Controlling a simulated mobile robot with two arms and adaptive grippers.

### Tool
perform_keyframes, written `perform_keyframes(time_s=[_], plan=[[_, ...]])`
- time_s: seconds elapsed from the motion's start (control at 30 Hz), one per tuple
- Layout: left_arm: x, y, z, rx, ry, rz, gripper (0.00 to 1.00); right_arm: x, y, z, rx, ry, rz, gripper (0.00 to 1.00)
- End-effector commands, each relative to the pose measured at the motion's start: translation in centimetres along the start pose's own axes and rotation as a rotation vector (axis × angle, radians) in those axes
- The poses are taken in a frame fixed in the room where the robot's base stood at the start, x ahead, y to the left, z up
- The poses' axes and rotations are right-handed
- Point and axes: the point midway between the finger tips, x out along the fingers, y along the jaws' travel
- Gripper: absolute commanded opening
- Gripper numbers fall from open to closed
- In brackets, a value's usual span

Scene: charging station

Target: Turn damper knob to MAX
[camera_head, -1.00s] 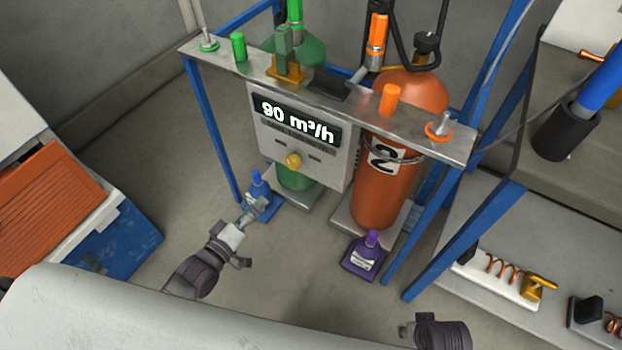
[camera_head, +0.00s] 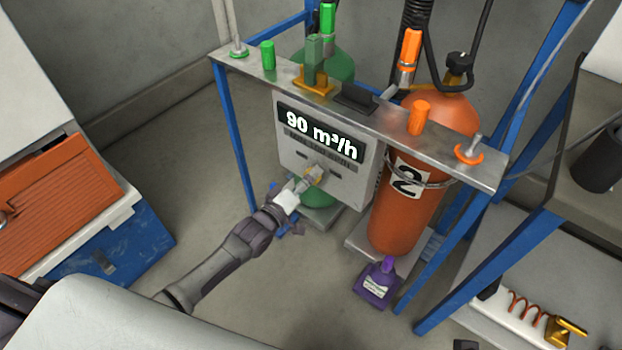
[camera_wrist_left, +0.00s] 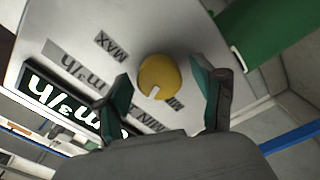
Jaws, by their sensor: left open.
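The yellow damper knob (camera_head: 318,171) is on the front of the grey panel (camera_head: 350,188), under a display reading "90 m³/h" (camera_head: 321,133). In the left wrist view the round knob (camera_wrist_left: 165,72) has a white mark toward its lower edge. The MAX label (camera_wrist_left: 110,44) is upper left of it, and the MIN label (camera_wrist_left: 150,122) is below. My left gripper (camera_head: 307,181) is open at the knob. In the wrist view its green-padded fingers (camera_wrist_left: 164,88) stand on either side of the knob, with visible gaps.
A metal shelf (camera_head: 285,80) with green and orange controls juts out above the panel. Blue frame posts (camera_head: 236,140) flank the station. A blue box (camera_head: 135,245) sits left.

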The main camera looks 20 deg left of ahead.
Motion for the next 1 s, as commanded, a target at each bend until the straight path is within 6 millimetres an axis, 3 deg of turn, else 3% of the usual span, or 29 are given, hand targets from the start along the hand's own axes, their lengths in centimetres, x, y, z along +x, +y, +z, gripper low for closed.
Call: perform_keyframes(time_s=[0.37,0.73,1.0], plan=[[0.65,0.04,0.0,0.0,0.0,0.0,0.69,-0.56,0.04,-0.03,0.0,0.002,0.001,0.4],[0.63,0.03,0.0,0.001,0.0,0.0,0.09,-0.56,0.05,-0.05,0.001,0.003,0.001,0.4],[0.62,0.04,-0.02,0.028,0.0,-0.001,0.09,-0.54,0.04,-0.17,0.001,0.007,0.001,0.4]])
